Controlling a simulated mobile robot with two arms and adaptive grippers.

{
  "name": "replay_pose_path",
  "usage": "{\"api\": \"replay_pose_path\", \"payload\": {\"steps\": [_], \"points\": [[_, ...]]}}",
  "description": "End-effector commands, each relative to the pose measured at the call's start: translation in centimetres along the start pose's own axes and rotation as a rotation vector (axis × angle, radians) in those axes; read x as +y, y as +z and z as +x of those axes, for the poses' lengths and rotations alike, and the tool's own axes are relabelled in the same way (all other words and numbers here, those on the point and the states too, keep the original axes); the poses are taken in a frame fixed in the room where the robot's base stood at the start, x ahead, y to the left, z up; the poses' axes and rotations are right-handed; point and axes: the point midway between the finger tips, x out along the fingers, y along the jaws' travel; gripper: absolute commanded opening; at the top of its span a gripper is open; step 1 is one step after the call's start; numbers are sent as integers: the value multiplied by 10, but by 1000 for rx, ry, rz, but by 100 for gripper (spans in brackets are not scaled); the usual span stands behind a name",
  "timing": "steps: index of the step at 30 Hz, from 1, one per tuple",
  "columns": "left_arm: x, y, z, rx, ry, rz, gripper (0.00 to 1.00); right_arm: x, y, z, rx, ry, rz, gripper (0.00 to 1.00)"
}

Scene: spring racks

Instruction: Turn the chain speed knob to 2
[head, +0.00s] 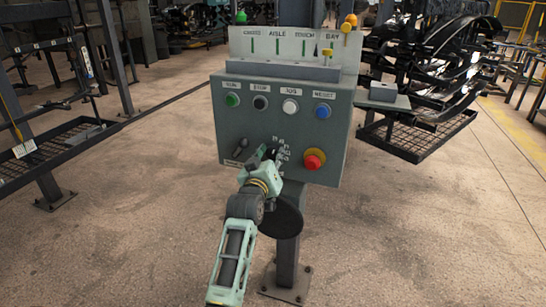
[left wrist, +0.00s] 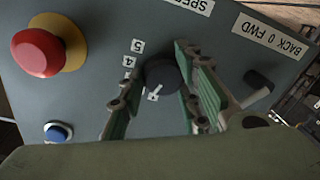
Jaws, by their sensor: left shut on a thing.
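The black chain speed knob (left wrist: 160,76) is on the front of a grey control box (head: 225,125). White scale labels sit beside it; a 5 and a 4 can be read in the left wrist view. Another label lies at the knob's edge, partly hidden, and I cannot tell for certain which number the knob points to. My left gripper (head: 265,156) reaches the box front from below. In the left wrist view its green-padded fingers (left wrist: 157,68) are shut on the knob, one on each side. My right gripper is not in view.
A red mushroom button (head: 313,160) on a yellow base is right of the knob. A BACK 0 FWD selector (left wrist: 258,81) is on its other side. Above is a row of buttons, including a green one (head: 232,99) and a blue one (head: 323,111). Racks stand behind.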

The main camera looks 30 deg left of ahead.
Motion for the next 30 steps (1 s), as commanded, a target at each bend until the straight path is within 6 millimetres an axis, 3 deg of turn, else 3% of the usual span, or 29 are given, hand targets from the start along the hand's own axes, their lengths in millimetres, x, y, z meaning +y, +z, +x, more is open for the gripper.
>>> {"api": "replay_pose_path", "payload": {"steps": [3,12,20,21,26,30], "points": [[2,0,0,1,3,-1,5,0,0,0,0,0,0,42],[4,-2,0,10,9,136,5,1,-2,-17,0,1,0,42],[3,1,0,13,11,157,5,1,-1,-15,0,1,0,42],[3,1,0,13,11,156,32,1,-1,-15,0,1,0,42],[3,1,0,13,10,156,46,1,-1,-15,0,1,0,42],[2,1,0,13,9,156,46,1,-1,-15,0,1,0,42]]}}
